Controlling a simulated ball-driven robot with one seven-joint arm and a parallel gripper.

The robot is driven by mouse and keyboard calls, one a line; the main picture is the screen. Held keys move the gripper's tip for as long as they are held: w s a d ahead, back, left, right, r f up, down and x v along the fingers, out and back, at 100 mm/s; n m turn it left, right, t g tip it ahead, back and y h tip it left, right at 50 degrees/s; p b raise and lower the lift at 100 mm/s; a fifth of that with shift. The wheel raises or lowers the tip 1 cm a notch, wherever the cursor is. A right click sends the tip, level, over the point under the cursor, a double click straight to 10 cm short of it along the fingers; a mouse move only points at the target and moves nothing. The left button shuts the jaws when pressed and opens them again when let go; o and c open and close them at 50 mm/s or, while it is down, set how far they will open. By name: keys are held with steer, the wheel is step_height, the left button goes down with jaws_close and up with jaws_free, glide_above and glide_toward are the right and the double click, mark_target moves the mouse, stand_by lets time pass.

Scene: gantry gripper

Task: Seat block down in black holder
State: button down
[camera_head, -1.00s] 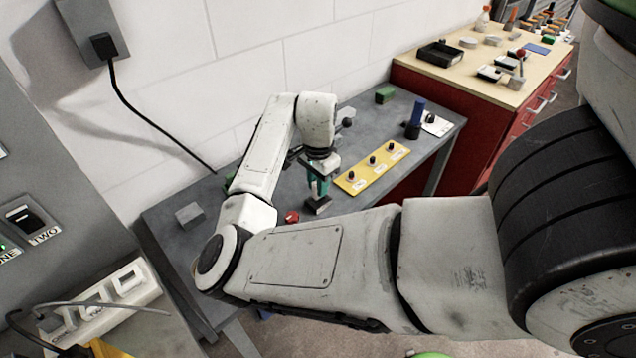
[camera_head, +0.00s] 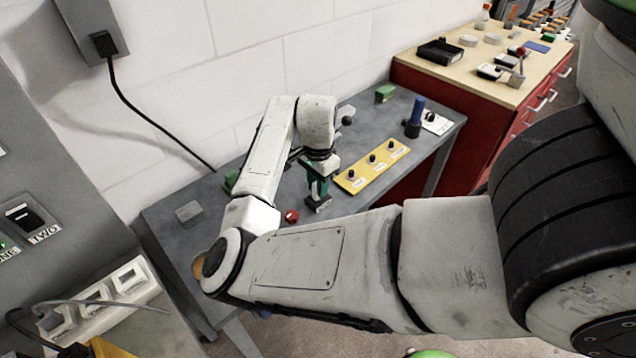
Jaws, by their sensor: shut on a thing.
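My gripper (camera_head: 318,182) points down over the grey workbench, shut on a teal-green block (camera_head: 318,188). Most of the block is hidden by the jaws, and it looks upright. A small black holder (camera_head: 319,204) with a paler face is directly below the block. The block's lower end meets or overlaps the holder in this view; I cannot tell how deep it sits or whether the two touch.
A red knob (camera_head: 291,216) is just left of the holder, and a yellow panel with several dark knobs (camera_head: 372,165) lies to the right. A grey block (camera_head: 189,212), a green block (camera_head: 385,93) and a blue upright piece (camera_head: 416,112) stand on the workbench (camera_head: 255,250).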

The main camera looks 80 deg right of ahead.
steer(key=shift+f+b, duration=0.45)
steer(key=shift+f, duration=0.55)
steer(key=c, duration=0.9)
jaws_free()
steer(key=shift+o, duration=0.2)
step_height(320, 180, up, 11)
steer(key=shift+f+b, duration=0.1)
steer(key=shift+b, duration=0.6)
steer(key=shift+s+f, duration=0.1)
